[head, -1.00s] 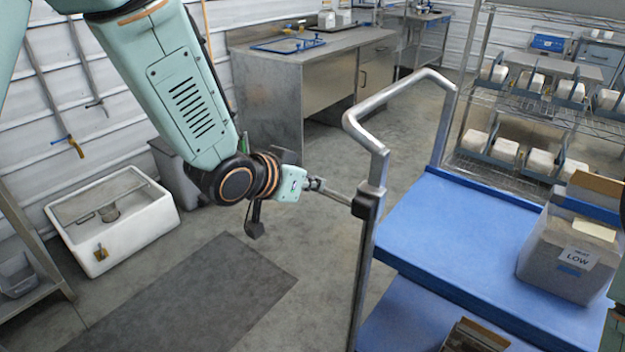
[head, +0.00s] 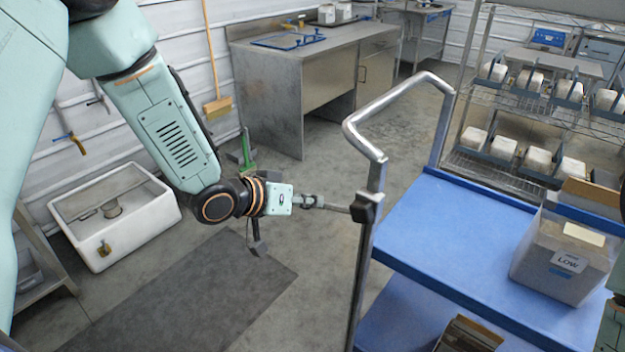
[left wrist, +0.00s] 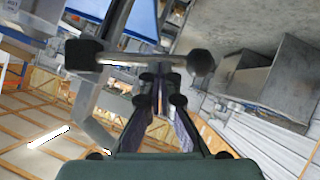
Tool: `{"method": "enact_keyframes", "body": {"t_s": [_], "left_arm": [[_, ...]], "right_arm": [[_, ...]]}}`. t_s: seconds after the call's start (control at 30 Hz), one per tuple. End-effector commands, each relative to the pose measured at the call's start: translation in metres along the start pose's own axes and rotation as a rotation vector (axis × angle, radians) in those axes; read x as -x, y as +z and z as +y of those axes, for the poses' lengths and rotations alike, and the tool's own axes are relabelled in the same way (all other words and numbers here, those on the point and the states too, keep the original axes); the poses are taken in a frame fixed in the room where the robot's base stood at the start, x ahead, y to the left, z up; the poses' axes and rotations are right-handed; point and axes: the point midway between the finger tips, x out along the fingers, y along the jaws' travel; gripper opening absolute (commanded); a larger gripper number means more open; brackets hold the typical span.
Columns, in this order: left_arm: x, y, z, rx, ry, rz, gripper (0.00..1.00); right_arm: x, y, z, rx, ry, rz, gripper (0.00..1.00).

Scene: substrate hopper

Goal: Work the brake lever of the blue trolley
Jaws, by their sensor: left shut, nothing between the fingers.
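The blue trolley (head: 455,245) stands at the right in the head view, with a bent grey metal handle (head: 378,110). A black clamp (head: 367,207) sits on the handle's near post. The brake lever (head: 337,208), a thin rod, sticks out left from it, nearly level. My left gripper (head: 308,201) is shut and empty at the lever's outer end. In the left wrist view, the lever (left wrist: 125,58) runs across just beyond my left fingertips (left wrist: 160,78), from the clamp (left wrist: 85,55) to a dark round knob (left wrist: 200,63). Contact is hard to tell. My right gripper is out of view.
A grey bin marked LOW (head: 560,262) stands on the trolley's top. A wire shelf (head: 490,170) with white blocks is behind it. A metal bench (head: 285,85) is at the back, a white sink (head: 130,230) at left. A dark mat (head: 190,295) lies on the floor.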

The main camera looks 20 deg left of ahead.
Motion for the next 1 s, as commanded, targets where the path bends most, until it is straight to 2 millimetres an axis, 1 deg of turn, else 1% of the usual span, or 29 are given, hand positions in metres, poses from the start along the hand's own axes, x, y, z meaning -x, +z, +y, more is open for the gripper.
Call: {"method": "enact_keyframes", "body": {"t_s": [0.03, 0.1, 0.27, 0.5, 0.7, 0.83, 1.0], "left_arm": [[-0.002, 0.004, -0.003, 0.04, 0.023, -0.002, 0.0], [-0.006, 0.01, -0.004, 0.095, 0.06, -0.002, 0.0], [-0.015, 0.024, -0.007, 0.219, 0.146, -0.001, 0.0], [-0.028, 0.043, -0.006, 0.403, 0.271, -0.002, 0.0], [-0.037, 0.056, -0.003, 0.536, 0.359, -0.002, 0.0], [-0.041, 0.061, 0.001, 0.605, 0.404, -0.002, 0.0], [-0.044, 0.066, 0.005, 0.608, 0.408, -0.002, 0.0]], "right_arm": [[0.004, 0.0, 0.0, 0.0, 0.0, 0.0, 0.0], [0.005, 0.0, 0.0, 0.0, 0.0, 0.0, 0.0], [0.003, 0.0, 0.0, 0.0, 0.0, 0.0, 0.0], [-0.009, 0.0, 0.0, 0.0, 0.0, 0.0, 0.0], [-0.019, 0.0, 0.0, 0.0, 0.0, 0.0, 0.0], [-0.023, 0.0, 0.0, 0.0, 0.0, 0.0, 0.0], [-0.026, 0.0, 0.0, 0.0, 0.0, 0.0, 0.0]]}}
